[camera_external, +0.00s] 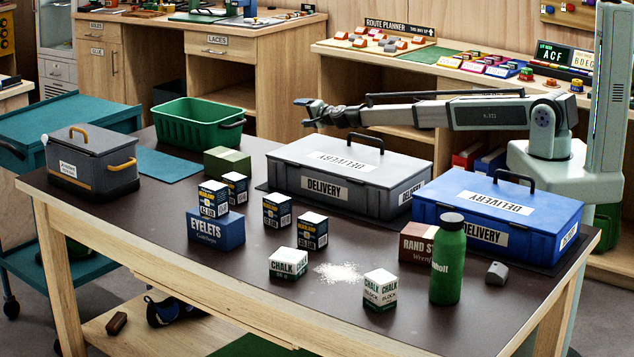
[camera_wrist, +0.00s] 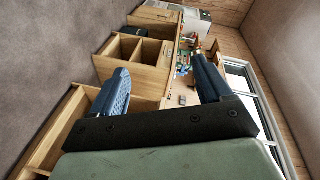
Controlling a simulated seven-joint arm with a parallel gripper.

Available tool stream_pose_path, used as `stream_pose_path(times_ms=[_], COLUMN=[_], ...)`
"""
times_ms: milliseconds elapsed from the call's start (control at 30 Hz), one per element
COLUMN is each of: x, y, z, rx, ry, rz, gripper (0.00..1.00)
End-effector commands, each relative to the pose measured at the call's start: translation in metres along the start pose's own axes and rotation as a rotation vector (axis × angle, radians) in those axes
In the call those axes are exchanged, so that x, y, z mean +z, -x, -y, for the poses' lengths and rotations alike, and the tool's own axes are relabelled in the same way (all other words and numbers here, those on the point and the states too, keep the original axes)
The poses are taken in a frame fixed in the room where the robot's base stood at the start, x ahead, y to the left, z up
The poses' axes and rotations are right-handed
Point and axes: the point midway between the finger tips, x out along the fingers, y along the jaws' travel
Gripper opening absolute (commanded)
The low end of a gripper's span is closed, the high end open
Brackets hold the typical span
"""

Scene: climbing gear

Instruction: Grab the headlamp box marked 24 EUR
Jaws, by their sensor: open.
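Several small dark blue headlamp boxes with white tops stand on the dark table. One headlamp box (camera_external: 213,199) sits on top of a blue EYELETS box (camera_external: 216,230). Another headlamp box (camera_external: 236,188) shows just behind it. Two more stand to the right, one headlamp box (camera_external: 277,210) and a nearer headlamp box (camera_external: 312,231). Their price marks are too small to read surely. My gripper (camera_external: 304,112) is open and empty, stretched left above and behind the grey delivery case, apart from all the boxes. Its two spread fingers show in the wrist view (camera_wrist: 161,82), where no headlamp box is seen.
A grey delivery case (camera_external: 318,187) and a blue delivery case (camera_external: 480,237) stand behind the boxes. CHALK boxes (camera_external: 289,263), spilled white powder (camera_external: 339,273) and a green bottle (camera_external: 447,265) are in front. A green basket (camera_external: 190,128) and dark toolbox (camera_external: 90,165) are left.

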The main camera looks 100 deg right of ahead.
Motion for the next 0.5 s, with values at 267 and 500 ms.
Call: stream_pose_path(times_ms=[267, 500], x=[0.009, 0.117], y=[-0.020, 0.006], z=[0.098, 0.201], rx=[-0.091, -0.198], ry=[0.019, 0.170], rz=[-0.004, 0.172], gripper=[0.79, 0.79])
